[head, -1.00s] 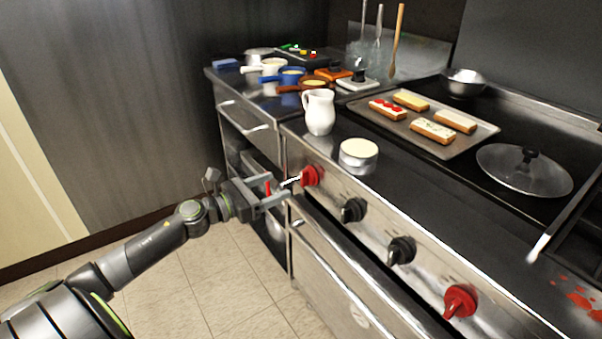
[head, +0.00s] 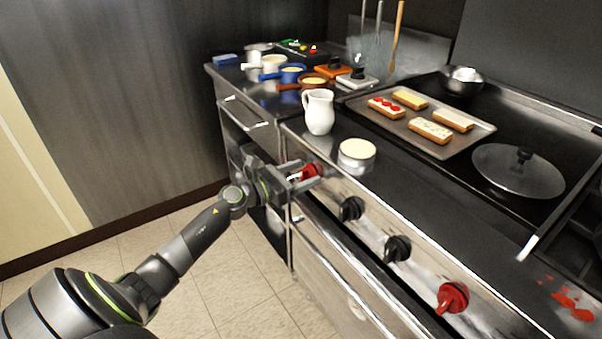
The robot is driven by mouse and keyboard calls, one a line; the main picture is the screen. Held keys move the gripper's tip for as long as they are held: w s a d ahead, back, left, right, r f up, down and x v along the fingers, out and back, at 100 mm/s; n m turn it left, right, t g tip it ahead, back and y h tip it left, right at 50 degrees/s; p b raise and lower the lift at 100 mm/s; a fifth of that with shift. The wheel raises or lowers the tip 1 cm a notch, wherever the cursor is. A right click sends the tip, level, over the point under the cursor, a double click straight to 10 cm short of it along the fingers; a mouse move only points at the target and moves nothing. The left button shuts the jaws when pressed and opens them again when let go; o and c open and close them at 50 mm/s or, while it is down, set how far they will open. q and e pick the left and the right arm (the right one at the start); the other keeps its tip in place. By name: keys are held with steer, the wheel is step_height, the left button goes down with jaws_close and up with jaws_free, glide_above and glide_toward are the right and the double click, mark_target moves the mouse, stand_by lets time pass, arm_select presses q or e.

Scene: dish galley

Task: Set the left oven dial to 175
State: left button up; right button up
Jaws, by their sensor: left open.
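The left oven dial is the red knob (head: 313,171) at the left end of the stove's front panel in the head view. My left gripper (head: 312,177) is open, with its fingers around or right beside this red knob; I cannot tell whether they touch it. The fingers partly hide the knob, and I cannot read its scale. Two black knobs (head: 351,208) (head: 397,248) and another red knob (head: 453,297) sit farther right along the panel. My right gripper is not in view.
A white pitcher (head: 319,112) and a round pale-topped container (head: 356,154) stand on the stove edge above the knobs. A tray (head: 461,147) of pastries and a glass lid (head: 518,171) lie behind. A metal rail (head: 345,250) runs below the panel. The floor at left is clear.

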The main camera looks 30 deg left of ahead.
arm_select(q)
steer(key=c, duration=1)
